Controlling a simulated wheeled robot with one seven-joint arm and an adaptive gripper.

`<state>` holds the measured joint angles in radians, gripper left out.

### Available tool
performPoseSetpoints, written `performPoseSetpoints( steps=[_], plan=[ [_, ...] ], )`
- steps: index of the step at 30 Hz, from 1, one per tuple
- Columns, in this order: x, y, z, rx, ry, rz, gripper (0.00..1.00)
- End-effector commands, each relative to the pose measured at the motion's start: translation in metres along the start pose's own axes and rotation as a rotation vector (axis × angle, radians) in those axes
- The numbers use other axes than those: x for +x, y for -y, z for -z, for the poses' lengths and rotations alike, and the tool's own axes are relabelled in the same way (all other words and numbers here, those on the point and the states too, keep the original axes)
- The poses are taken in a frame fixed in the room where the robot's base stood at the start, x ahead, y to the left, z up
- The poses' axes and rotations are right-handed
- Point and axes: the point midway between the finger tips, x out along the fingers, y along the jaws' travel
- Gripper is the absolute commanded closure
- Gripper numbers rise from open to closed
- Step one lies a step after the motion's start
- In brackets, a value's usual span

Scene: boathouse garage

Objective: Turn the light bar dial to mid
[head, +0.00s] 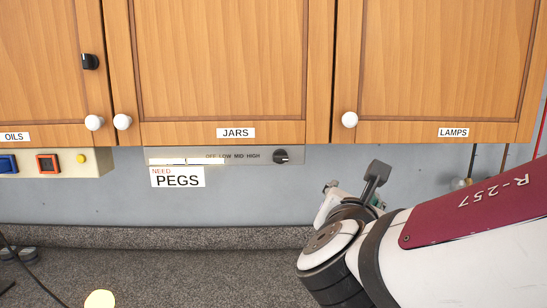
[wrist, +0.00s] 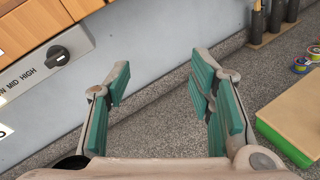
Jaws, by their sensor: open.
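The light bar (head: 230,155) is a grey strip under the JARS cabinet, lettered OFF, LOW, MID, HIGH. Its black dial (head: 282,156) sits at the right end of the lettering. The dial also shows at the upper left of the wrist view (wrist: 57,55). It has a pale mark, but I cannot tell which setting it points to. My gripper (head: 350,192) is below and to the right of the dial, apart from it. In the wrist view its teal-padded fingers (wrist: 160,82) are spread with nothing between them.
Wooden cabinets with white knobs (head: 349,120) hang above. A NEED PEGS note (head: 177,177) hangs below the bar's left part. A switch box (head: 95,165) is at left. A green-edged box (wrist: 290,120) lies on the speckled counter at right. Bare wall lies below the dial.

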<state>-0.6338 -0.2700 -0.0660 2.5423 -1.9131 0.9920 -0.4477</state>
Motion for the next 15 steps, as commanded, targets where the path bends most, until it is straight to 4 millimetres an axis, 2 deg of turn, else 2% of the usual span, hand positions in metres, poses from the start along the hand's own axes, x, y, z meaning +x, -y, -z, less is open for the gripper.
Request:
performPoseSetpoints(
  steps=[1,3,6,11,15],
  plan=[
    [-0.007,-0.025,0.004,-0.092,0.009,-0.084,0.51],
    [-0.015,-0.054,0.01,-0.198,0.031,-0.186,0.51],
    [-0.027,-0.084,0.017,-0.305,0.056,-0.294,0.51],
    [-0.034,-0.105,0.024,-0.379,0.078,-0.372,0.51],
    [-0.023,-0.112,0.025,-0.387,0.081,-0.379,0.51]
  ],
)
